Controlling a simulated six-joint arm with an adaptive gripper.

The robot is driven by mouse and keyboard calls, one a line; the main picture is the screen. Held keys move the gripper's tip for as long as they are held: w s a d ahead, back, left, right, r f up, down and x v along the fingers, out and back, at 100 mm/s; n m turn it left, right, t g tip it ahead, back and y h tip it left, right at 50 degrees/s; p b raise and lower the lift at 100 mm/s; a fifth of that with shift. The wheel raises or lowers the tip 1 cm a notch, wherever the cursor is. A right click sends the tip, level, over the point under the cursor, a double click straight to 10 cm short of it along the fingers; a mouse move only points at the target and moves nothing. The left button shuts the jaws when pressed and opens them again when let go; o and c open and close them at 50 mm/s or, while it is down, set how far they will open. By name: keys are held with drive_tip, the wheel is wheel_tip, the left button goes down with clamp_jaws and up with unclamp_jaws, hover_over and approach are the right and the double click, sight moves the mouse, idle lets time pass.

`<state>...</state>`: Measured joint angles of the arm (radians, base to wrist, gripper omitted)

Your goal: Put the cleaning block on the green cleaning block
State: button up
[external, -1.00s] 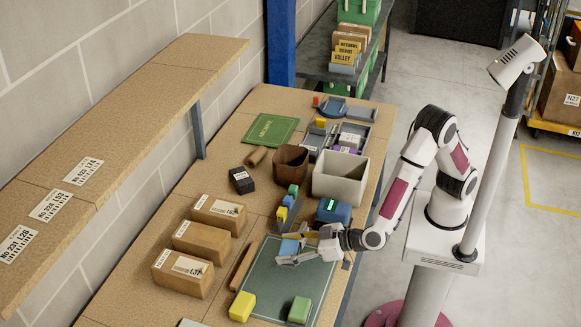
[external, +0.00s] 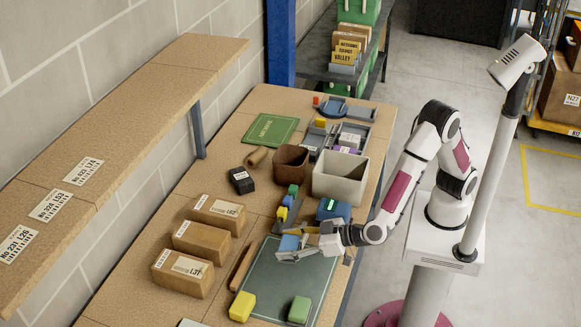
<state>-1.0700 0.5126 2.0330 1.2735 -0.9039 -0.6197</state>
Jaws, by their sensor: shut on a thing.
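A blue cleaning block (external: 288,243) is at my gripper (external: 292,252), near the far end of the dark green mat (external: 262,284). My gripper is shut on this block, and its fingers hide part of it. Whether the block is clear of the mat is hard to tell. The green cleaning block (external: 299,310) lies on the mat's near right part, well apart from my gripper. Its top is bare.
A yellow block (external: 242,306) sits at the mat's near left. Cardboard boxes (external: 201,243) line the left. A blue container (external: 333,209), a pale bin (external: 340,181) and a brown pot (external: 290,161) stand beyond my gripper. The mat's middle is clear.

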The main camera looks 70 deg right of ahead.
drive_tip(key=s+a+r+n+y, duration=0.1)
drive_tip(key=s+a+r+y, duration=0.1)
drive_tip(key=s+a, duration=0.2)
drive_tip(key=s+a+r+n+y, duration=0.1)
drive_tip(key=s+a, duration=0.3)
drive_tip(key=a, duration=0.5)
drive_tip(key=shift+a+r+n+g+y, duration=0.4)
drive_tip(key=shift+r+n, duration=0.2)
drive_tip(key=shift+r, duration=0.15)
hover_over(300, 307)
drive_tip(key=shift+f, duration=3.15)
drive_tip(key=shift+d+f, duration=0.1)
drive_tip(key=shift+f, duration=1.8)
drive_tip(key=o, duration=1.1)
drive_tip(key=shift+f, duration=0.1)
